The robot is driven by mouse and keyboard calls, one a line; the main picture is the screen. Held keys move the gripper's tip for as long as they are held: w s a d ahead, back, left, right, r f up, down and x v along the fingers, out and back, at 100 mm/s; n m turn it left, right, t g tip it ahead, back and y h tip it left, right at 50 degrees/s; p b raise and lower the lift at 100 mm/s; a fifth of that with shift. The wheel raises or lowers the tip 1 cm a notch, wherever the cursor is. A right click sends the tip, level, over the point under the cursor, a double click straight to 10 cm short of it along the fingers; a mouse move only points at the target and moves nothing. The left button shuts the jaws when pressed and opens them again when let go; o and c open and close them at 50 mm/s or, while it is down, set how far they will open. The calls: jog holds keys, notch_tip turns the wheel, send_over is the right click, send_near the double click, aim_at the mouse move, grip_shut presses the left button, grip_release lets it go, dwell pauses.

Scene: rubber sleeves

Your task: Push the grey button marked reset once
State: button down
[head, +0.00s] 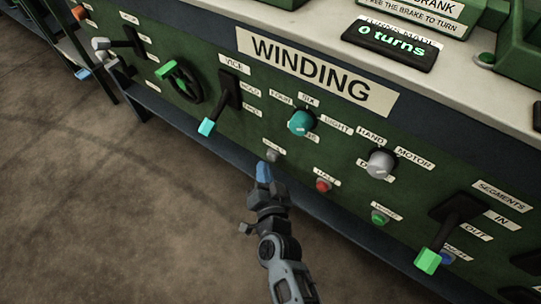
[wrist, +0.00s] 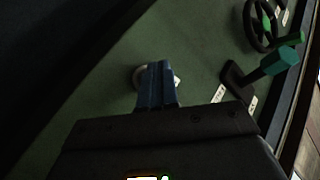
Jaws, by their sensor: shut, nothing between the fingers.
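The grey reset button (head: 272,155) is on the green front panel of the winding bench, below a small label that is hard to read. My gripper (head: 263,172) is shut and empty, its blue fingertips just below and in front of the button in the head view. In the wrist view, the shut blue fingers (wrist: 157,82) cover much of the button, and its pale round rim (wrist: 138,76) shows at their left. I cannot tell whether the fingertips touch the button.
A red button (head: 323,185) and a green button (head: 379,217) are to the right. A teal knob (head: 301,122) and a grey knob (head: 380,163) sit above. A lever with a teal handle (head: 207,127) juts out at upper left. The floor (head: 120,200) in front is clear.

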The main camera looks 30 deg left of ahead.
jog(key=shift+s, duration=0.15)
jog(key=s+p, duration=0.1)
jog(key=s, duration=0.1)
jog(key=s+p, duration=0.1)
jog(key=s, duration=0.1)
jog(key=shift+s+a, duration=0.2)
jog(key=shift+s, duration=0.2)
dwell(0.8)
